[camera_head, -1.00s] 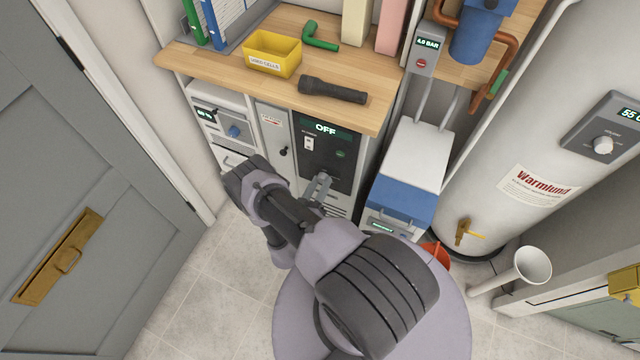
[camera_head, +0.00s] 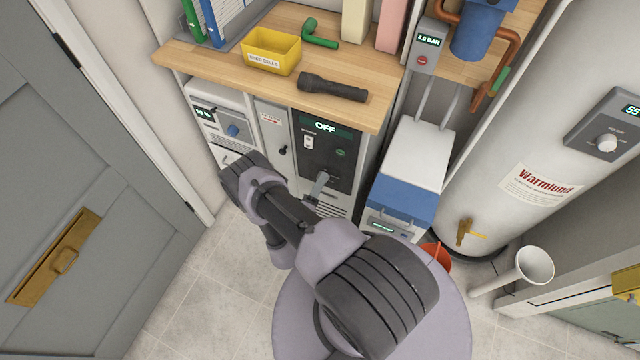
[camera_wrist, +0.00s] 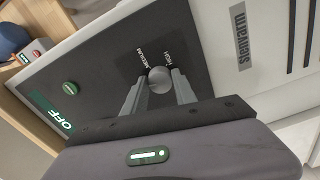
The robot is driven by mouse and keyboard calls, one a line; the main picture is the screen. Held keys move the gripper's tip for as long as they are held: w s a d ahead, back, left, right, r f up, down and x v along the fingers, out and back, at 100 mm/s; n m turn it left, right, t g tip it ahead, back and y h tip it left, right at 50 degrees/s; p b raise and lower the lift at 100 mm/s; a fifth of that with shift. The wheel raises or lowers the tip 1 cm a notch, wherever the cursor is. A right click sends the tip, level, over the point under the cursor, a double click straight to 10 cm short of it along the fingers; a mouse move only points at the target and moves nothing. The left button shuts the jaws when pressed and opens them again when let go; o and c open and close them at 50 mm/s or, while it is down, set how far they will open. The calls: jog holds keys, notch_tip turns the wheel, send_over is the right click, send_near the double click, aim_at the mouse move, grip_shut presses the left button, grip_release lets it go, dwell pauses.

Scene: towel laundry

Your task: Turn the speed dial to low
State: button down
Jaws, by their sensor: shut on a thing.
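The speed dial (camera_wrist: 160,78) is a round grey knob on the dark panel (camera_wrist: 185,55) in the wrist view. The words MEDIUM and HIGH show beside it; no LOW label can be read, and I cannot tell where the dial points. My gripper (camera_wrist: 159,84) is shut on the dial, with one finger on each side. The panel's display (camera_head: 325,127) reads OFF. A white switch (camera_head: 308,142) and a green button (camera_head: 340,153) sit above the gripper.
A wooden counter (camera_head: 215,63) above the panel holds a yellow bin (camera_head: 270,52) and a black flashlight (camera_head: 332,88). A white and blue unit (camera_head: 402,185) stands close on the right. A unit with a blue knob (camera_head: 233,130) stands on the left. Tiled floor (camera_head: 205,285) is clear.

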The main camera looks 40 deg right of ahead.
jog(key=shift+n, duration=1.1)
jog(key=c, duration=1)
grip_release()
jog(key=p+v, duration=0.2)
jog(key=v, duration=1.5)
jog(key=shift+s+a+p, duration=0.2)
jog(key=shift+a+p, duration=0.05)
jog(key=shift+p, duration=0.1)
